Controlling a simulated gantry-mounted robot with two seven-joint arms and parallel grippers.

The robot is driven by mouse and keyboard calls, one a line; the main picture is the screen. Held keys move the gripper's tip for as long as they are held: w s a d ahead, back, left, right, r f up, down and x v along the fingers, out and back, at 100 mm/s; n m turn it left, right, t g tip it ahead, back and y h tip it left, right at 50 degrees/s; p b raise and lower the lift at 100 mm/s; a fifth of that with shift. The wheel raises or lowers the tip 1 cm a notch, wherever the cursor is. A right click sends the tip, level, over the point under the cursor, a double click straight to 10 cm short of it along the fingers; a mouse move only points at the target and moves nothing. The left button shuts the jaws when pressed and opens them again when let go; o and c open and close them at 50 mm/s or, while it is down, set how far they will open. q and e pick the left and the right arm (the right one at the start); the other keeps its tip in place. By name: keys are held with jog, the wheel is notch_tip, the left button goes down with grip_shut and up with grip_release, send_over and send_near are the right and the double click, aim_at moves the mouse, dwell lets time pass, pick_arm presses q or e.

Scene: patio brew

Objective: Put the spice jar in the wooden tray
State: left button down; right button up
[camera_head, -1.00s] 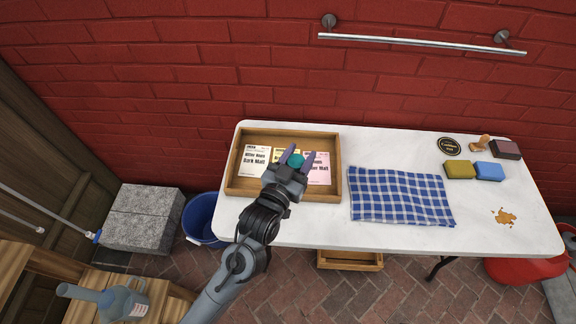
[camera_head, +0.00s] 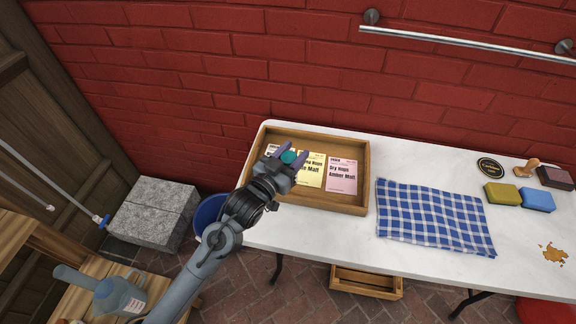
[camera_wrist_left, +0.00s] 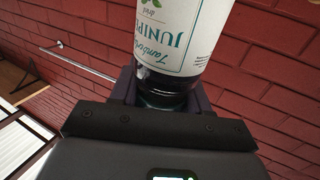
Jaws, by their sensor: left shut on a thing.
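My left gripper (camera_head: 287,154) is shut on the spice jar (camera_head: 289,157), whose round teal-green top shows between the fingers in the head view. In the left wrist view the jar (camera_wrist_left: 178,35) has a white label reading "JUNIPE", with its dark neck end between the fingers (camera_wrist_left: 160,95). The wooden tray (camera_head: 368,165) stands at the left end of the white table. The gripper and jar appear over the tray's left part; their height above it is hard to tell. My right gripper is not in view.
Malt packets, including a yellow one (camera_head: 311,169) and a pink one (camera_head: 342,175), lie in the tray; the gripper partly covers others. A blue checked cloth (camera_head: 435,215) lies right of it.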

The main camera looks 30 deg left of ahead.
pick_arm(q)
jog(key=shift+w+a+f, duration=0.15)
jog(key=shift+a+f, duration=0.4)
jog(key=shift+a, duration=0.25)
jog(key=shift+f+b, duration=1.05)
jog(key=shift+f, duration=0.95)
jog(key=shift+f, duration=0.15)
jog(key=c, duration=0.5)
grip_release()
jog(key=shift+c, duration=0.2)
